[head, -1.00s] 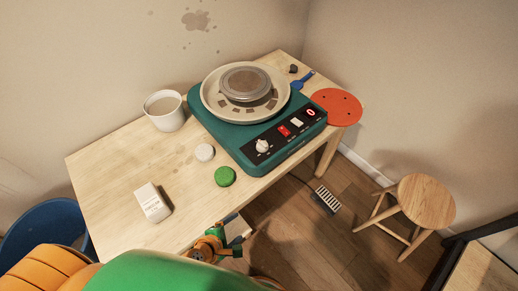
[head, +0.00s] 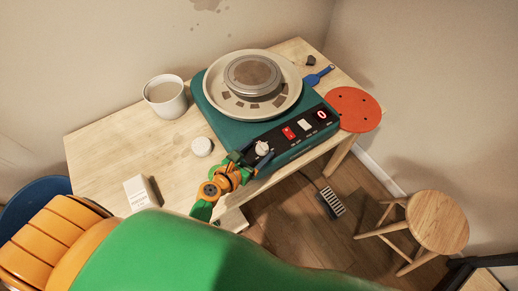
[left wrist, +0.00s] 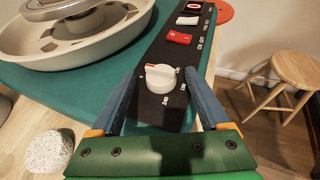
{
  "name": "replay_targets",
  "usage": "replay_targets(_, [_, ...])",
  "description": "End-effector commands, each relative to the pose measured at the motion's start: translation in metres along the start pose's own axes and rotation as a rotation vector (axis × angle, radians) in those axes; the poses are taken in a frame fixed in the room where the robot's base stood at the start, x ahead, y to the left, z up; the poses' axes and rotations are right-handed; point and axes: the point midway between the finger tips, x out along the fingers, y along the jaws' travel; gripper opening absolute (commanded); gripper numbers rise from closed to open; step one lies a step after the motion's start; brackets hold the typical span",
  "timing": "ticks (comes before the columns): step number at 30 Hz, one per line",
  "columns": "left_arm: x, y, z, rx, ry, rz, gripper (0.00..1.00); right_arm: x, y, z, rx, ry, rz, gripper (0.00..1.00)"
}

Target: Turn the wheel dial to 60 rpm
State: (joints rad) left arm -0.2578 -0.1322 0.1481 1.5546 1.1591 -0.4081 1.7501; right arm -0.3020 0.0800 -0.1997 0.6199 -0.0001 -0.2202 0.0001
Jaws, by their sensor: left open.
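The teal pottery wheel (head: 222,122) stands on the table with a black control panel along its front edge. Its white dial (head: 262,148) sits at the panel's left end. The red display (head: 322,115) reads 0. My left gripper (head: 253,156) is open at the dial; in the left wrist view its blue fingers (left wrist: 163,72) stand either side of it, with gaps visible. My right gripper is not in view.
The wooden table (head: 110,150) holds a white cup (head: 165,96), a speckled white lump (head: 202,146), a white box (head: 142,192), a blue tool (head: 318,76) and an orange disc (head: 353,109). A stool (head: 437,222) and a foot pedal (head: 332,201) are on the floor.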

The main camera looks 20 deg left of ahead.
Motion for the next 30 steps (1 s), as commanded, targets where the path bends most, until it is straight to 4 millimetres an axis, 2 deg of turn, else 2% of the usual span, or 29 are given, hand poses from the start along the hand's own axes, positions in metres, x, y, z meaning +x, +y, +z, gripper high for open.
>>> replay_targets(8, [0.0056,-0.0002,-0.0001,0.002,0.001,0.0,0.79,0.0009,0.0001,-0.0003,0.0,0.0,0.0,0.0])
replay_targets(17, [0.0053,0.0,-0.0003,0.003,0.001,0.0,0.01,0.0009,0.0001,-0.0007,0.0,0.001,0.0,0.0])
replay_targets(25, [0.0055,0.001,-0.0009,0.015,0.002,-0.022,0.0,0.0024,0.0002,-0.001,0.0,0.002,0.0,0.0])
replay_targets(30, [0.0061,0.0029,-0.0013,0.047,0.001,-0.097,0.0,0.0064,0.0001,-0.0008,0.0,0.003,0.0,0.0])
